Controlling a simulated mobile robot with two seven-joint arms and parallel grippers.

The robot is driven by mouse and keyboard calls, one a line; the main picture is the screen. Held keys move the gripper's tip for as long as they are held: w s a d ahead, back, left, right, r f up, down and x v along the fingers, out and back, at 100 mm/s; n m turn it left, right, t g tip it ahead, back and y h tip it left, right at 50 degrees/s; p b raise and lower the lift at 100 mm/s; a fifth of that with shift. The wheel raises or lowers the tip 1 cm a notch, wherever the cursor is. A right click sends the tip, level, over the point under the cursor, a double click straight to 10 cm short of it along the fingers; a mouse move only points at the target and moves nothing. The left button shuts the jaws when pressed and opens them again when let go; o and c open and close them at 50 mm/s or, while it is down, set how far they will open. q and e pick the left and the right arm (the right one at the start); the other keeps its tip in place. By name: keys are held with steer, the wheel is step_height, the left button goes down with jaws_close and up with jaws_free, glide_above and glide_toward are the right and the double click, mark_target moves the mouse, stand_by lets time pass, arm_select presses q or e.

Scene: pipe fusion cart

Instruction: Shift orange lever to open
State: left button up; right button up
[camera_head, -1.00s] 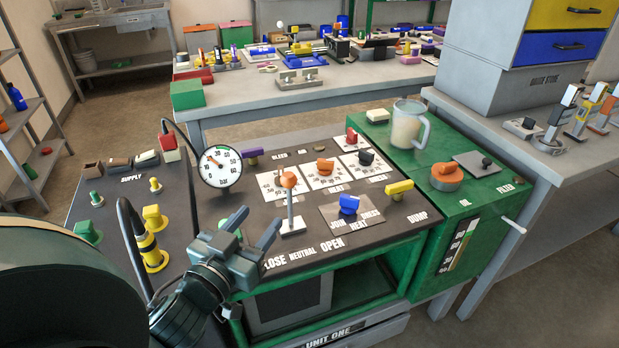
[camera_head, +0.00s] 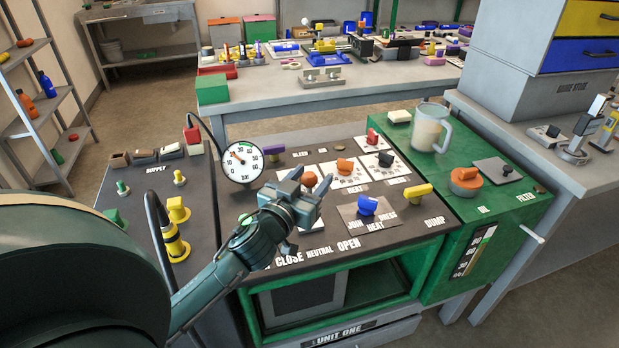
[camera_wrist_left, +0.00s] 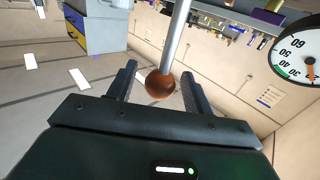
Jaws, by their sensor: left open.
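The orange lever's ball knob (camera_head: 309,179) shows just behind my left gripper's fingers (camera_head: 306,184) in the head view. Its shaft and most of its base are hidden there by the gripper. In the left wrist view the orange-brown knob (camera_wrist_left: 160,85) on a silver shaft (camera_wrist_left: 176,40) sits between the two spread fingers, with a gap on each side. My left gripper is open and not clamped on it. The labels CLOSE, NEUTRAL and OPEN (camera_head: 348,244) are printed on the panel in front of the lever. My right gripper is not in view.
A pressure gauge (camera_head: 243,161) stands left of the gripper. A blue knob (camera_head: 367,206), an orange knob (camera_head: 345,166) and a yellow handle (camera_head: 418,190) are to the right. A clear jug (camera_head: 428,130) stands on the green cabinet.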

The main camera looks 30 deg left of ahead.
arm_select(q)
jaws_close()
stand_by(0.6)
